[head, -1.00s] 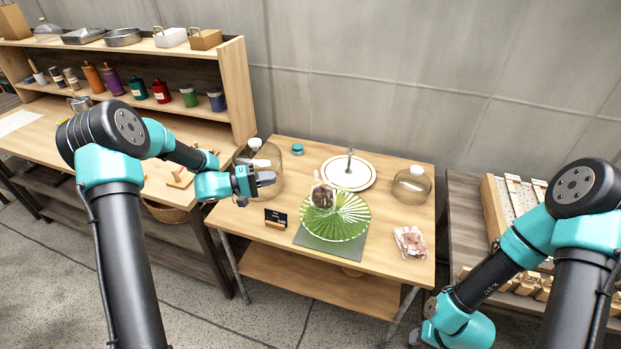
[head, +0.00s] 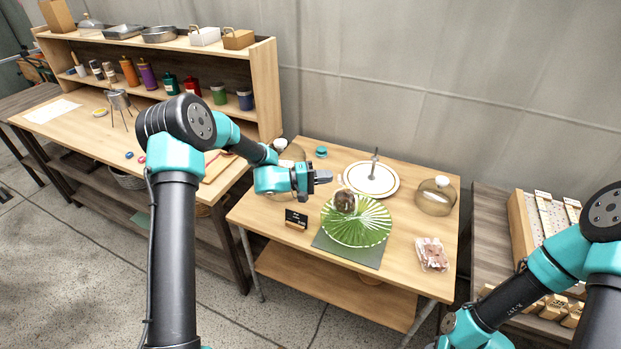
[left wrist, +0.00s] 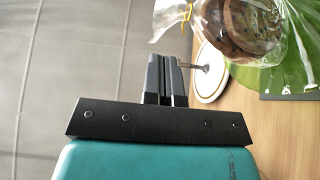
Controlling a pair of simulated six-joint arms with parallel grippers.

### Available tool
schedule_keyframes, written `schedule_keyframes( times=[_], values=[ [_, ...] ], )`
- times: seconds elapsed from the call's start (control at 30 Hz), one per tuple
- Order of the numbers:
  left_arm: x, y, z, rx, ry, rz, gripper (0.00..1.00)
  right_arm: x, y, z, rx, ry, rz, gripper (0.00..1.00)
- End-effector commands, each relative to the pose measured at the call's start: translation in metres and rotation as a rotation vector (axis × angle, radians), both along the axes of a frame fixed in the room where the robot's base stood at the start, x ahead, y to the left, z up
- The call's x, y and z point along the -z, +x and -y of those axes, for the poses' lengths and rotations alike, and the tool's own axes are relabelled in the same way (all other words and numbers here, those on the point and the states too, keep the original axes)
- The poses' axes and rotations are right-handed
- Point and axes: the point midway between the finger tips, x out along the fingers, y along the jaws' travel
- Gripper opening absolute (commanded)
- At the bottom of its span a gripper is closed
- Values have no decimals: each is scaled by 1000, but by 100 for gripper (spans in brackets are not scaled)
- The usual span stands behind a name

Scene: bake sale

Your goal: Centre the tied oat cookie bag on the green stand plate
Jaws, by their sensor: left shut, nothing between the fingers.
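The oat cookie bag (head: 346,201), clear with brown cookies, sits on the upper left part of the green stand plate (head: 362,230), off its middle. In the left wrist view the bag (left wrist: 243,28) shows a yellow tie at its neck, with the green plate (left wrist: 301,40) beneath and beside it. My left gripper (head: 324,177) is shut and empty, to the left of the bag and apart from it; its closed fingers (left wrist: 166,75) also show in the left wrist view. My right arm enters at the lower right; its fingers are out of view.
A white plate with a post (head: 371,180) stands behind the green plate. Glass domes stand at the right (head: 436,196) and behind my left gripper. A small black sign (head: 296,219) is left of the green plate. A pink bag (head: 432,254) lies at the right; nearby table is bare.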

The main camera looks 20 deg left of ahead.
Motion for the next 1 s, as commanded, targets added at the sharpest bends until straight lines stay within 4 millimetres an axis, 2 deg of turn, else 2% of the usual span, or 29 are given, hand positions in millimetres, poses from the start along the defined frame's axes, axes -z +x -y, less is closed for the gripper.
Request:
schedule_keyframes(
  times=[0.1, 0.3, 0.73, 1.0],
  values=[
    [0, -7, 18, 2, 0, -2, 0, 0, 0, 0, 0, 0, 0, 43],
    [0, -12, 34, 0, 0, -1, 0, 0, 0, 0, 0, 0, 0, 43],
    [0, -14, 39, 1, 0, -1, 0, 0, 0, 0, 0, 0, 0, 43],
    [0, -26, 80, 1, -1, -3, 0, 0, 0, 0, 0, 0, 0, 43]
  ],
)
